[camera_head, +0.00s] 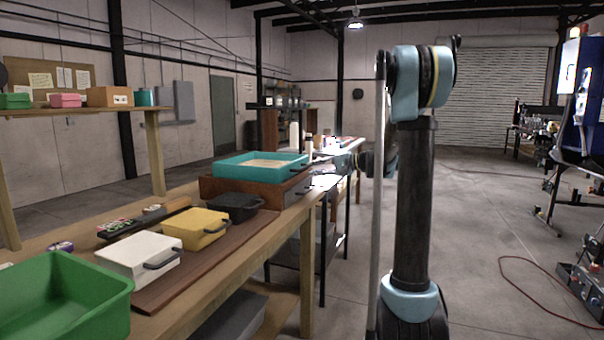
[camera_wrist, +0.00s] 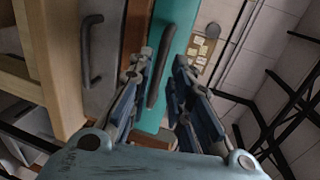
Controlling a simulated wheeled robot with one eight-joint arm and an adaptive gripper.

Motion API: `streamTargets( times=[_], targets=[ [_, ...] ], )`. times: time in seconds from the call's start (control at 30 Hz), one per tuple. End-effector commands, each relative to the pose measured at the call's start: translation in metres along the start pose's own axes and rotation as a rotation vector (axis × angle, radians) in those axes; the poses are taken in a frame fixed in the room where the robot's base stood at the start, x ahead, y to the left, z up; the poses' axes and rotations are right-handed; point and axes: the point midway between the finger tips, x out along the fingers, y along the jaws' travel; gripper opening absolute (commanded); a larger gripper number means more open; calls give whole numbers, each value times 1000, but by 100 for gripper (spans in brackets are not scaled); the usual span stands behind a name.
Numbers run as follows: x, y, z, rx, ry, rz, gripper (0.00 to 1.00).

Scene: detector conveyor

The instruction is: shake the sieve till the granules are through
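The sieve is a teal tray (camera_head: 232,172) with a pale layer, seemingly granules, inside. It sits on a brown wooden box (camera_head: 215,186) at the far end of the bench. My gripper (camera_head: 326,160) is at the sieve's right side, by its black handle. In the wrist view the teal wall (camera_wrist: 183,35) fills the middle, and the dark handle (camera_wrist: 160,70) lies between the two fingers of my gripper (camera_wrist: 160,65). The fingers look spread, with small gaps beside the handle. How much has fallen through is hidden.
A black box (camera_head: 232,203), a yellow box (camera_head: 193,226) and a white box (camera_head: 135,256) with handles line a brown board. A green bin (camera_head: 70,300) stands at the near left. Open floor lies right of the bench.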

Motion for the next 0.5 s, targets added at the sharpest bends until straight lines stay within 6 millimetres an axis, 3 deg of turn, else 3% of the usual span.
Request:
streamTargets(
  times=[0.2,0.5],
  targets=[
    [37,0,1,-1,-3,0,19],
    [60,0,1,0,-1,0,19]
  ],
)
